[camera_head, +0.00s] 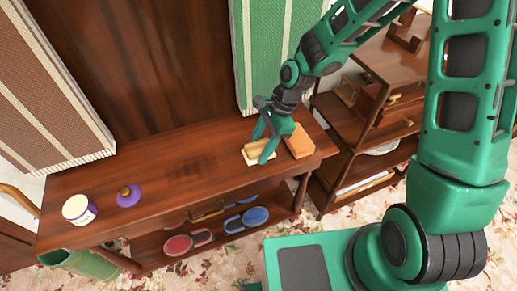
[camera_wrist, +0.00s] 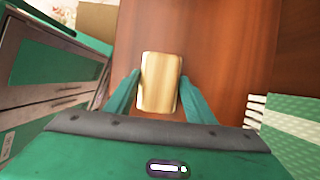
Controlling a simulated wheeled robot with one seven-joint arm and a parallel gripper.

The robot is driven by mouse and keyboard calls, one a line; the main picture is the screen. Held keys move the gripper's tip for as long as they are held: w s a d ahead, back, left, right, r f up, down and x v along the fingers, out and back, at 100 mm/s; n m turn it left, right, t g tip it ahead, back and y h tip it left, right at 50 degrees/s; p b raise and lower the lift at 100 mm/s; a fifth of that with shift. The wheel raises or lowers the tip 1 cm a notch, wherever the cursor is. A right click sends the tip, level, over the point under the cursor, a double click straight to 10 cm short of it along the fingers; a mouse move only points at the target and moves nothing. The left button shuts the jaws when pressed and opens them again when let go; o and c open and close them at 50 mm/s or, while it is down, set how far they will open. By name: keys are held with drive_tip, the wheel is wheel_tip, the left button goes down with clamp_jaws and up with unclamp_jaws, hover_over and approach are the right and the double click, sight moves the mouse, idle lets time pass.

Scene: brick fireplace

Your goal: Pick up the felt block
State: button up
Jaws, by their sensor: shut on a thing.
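The felt block (camera_head: 252,155) is a small oblong block with a light wooden top and a pale underside. It is on or just above the brown wooden table, near its right end; I cannot tell whether it touches the wood. My gripper (camera_head: 263,147) points down over it with a finger on each side. In the wrist view the block's tan top (camera_wrist: 160,75) lies between the two green fingers, which are shut on its sides. The fingers hide part of the block in the head view.
An orange-brown box (camera_head: 299,141) stands close to the right of the block. A purple round item (camera_head: 129,196) and a white jar (camera_head: 79,209) are at the table's left end. A shelf unit (camera_head: 345,122) stands to the right. The table's middle is clear.

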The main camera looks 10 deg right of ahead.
sight(256, 146)
drive_tip(key=shift+r, duration=0.15)
drive_tip(key=shift+r, duration=0.55)
wheel_tip(256, 146, up, 3)
drive_tip(key=shift+w+f, duration=0.1)
drive_tip(key=shift+f, duration=0.05)
drive_tip(key=s+a+r, duration=0.7)
drive_tip(key=s+a, duration=0.1)
drive_tip(key=shift+s, duration=0.35)
drive_tip(key=o, duration=0.5)
drive_tip(key=shift+c, duration=1.3)
